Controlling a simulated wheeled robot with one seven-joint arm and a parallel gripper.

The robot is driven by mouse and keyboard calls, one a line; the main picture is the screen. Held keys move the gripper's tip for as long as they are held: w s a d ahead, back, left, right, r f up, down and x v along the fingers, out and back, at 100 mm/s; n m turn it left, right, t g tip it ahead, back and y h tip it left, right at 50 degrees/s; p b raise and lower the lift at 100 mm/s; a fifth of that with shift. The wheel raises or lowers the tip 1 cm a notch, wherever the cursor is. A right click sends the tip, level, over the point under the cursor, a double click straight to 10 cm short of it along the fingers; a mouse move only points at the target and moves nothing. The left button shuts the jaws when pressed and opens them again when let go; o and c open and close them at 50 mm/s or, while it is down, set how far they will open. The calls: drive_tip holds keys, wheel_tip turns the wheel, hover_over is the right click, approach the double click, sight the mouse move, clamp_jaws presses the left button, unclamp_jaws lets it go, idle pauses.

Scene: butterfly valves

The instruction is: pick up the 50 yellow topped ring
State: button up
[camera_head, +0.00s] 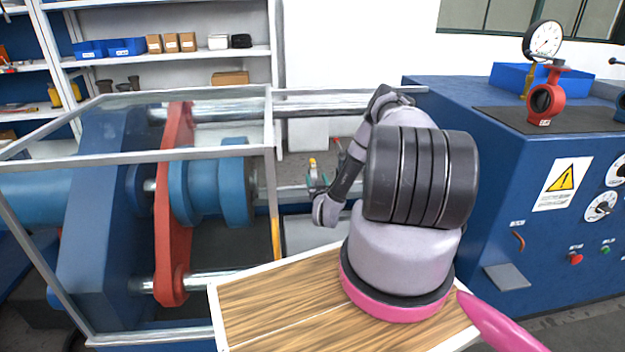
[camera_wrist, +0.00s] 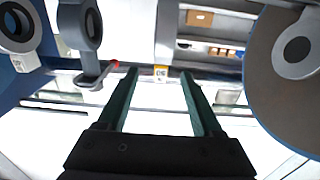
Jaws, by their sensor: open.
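A small yellow-topped piece with a dark number on a pale label (camera_wrist: 161,74) shows between the fingertips in the wrist view. The number looks like 50 but is too small to read surely. My gripper (camera_wrist: 158,75) is open, its two green fingers on either side of this piece in the picture. I cannot tell how far apart they are in depth. In the head view a small yellow spot (camera_head: 312,162) shows by my gripper (camera_head: 318,178), beyond the wooden top. My arm hides much of this area, and no full ring shape shows.
A grey ring-shaped part with a handle (camera_wrist: 88,28) stands at left in the wrist view. A large brown disc (camera_wrist: 265,70) fills the right. In the head view, a clear-framed press with a red plate (camera_head: 174,210) stands left, and a blue cabinet (camera_head: 500,200) right.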

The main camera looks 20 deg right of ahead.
sight(313, 170)
drive_tip(key=x, duration=0.8)
drive_tip(key=shift+w+f, duration=0.1)
drive_tip(key=shift+w, duration=0.3)
clamp_jaws()
idle(1.0)
